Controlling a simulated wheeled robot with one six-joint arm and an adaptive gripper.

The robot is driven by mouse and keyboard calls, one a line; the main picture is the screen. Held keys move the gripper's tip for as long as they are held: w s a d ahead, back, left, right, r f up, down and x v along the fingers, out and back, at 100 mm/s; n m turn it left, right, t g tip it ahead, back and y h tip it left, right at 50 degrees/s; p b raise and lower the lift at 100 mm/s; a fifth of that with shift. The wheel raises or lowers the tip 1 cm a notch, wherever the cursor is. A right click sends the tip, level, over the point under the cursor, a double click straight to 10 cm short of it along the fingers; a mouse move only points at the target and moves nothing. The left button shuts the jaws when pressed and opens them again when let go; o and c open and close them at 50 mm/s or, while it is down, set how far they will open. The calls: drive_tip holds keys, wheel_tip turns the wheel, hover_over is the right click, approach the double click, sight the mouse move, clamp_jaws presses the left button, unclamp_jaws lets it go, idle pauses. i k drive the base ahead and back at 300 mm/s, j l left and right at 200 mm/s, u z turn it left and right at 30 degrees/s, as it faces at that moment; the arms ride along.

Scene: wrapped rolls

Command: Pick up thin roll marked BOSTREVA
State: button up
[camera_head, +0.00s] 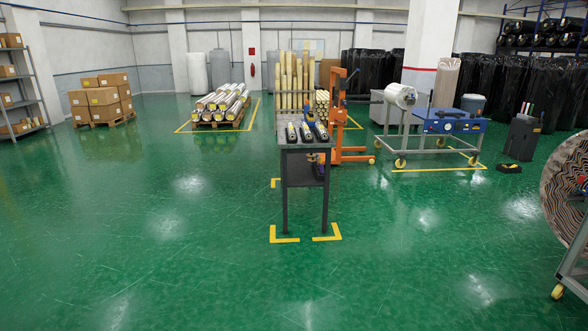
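Several thin wrapped rolls lie side by side on a narrow dark table (287,190) in the middle of the room. They include a left roll (291,133), a middle roll (306,133) and a right roll (321,132), dark with lighter ends toward me. Their markings are too small to read, so I cannot tell which one is marked BOSTREVA. A blue and dark object (310,112) is behind them on the table. My gripper is not in view.
Yellow corner marks (285,240) surround the table's feet. Green floor (180,230) is clear in front and left. An orange lifter (337,115) stands close behind the table, a wheeled blue-topped cart (450,122) to the right. A large coiled roll (570,190) is at the right edge.

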sight(292, 136)
drive_tip(key=i, duration=2.75)
drive_tip(key=i+l+u, duration=0.1)
drive_tip(key=i, duration=1.3)
drive_tip(key=i+l, duration=0.1)
drive_tip(key=i, duration=1.3)
